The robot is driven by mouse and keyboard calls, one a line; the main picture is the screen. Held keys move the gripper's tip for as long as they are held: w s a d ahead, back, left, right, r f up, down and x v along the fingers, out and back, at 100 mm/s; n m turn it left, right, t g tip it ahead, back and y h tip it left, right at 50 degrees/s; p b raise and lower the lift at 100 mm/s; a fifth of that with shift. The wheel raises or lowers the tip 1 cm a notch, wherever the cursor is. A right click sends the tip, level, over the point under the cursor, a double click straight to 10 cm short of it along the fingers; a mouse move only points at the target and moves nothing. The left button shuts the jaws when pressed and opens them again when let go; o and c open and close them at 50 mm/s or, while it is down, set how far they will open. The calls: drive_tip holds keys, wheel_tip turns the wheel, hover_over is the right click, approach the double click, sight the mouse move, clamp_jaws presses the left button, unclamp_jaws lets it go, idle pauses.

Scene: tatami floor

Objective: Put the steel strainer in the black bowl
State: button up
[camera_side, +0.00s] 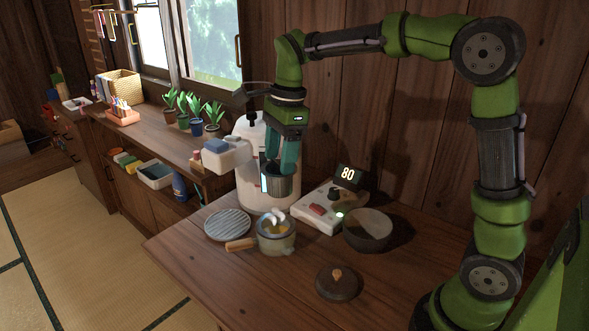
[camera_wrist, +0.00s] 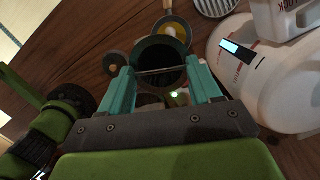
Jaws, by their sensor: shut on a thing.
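The steel strainer (camera_side: 277,184) is a grey, cup-shaped piece held upright between the teal fingers of my gripper (camera_side: 282,160). It hangs in the air above the table, in front of the white appliance. In the wrist view my gripper (camera_wrist: 163,80) is shut on the strainer (camera_wrist: 160,50), whose dark round opening faces the camera. The black bowl (camera_side: 370,229) stands on the table to the right of and lower than the strainer, apart from it. It looks empty. I cannot clearly make out the bowl in the wrist view.
A small pot (camera_side: 277,239) with yellow contents and a wooden handle stands below the strainer. A striped round rack (camera_side: 228,224) is left of it. A dark lid (camera_side: 339,284) lies in front; the white appliance (camera_side: 249,179) stands behind.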

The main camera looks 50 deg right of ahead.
drive_tip(key=s+d+r+m, duration=0.1)
drive_tip(key=d+r, duration=0.1)
drive_tip(key=d, duration=0.2)
drive_tip(key=n, duration=0.5)
hover_over(370, 213)
drive_tip(key=s+a, duration=0.2)
drive_tip(key=a, duration=0.3)
wheel_tip(370, 213, down, 9)
drive_tip(key=shift+g, duration=0.3)
drive_tip(key=f, duration=1)
drive_tip(key=shift+w+d, duration=0.1)
drive_tip(key=shift+d, duration=0.15)
drive_tip(key=shift+f, duration=0.1)
drive_tip(key=o, duration=0.9)
drive_tip(key=shift+o, duration=0.7)
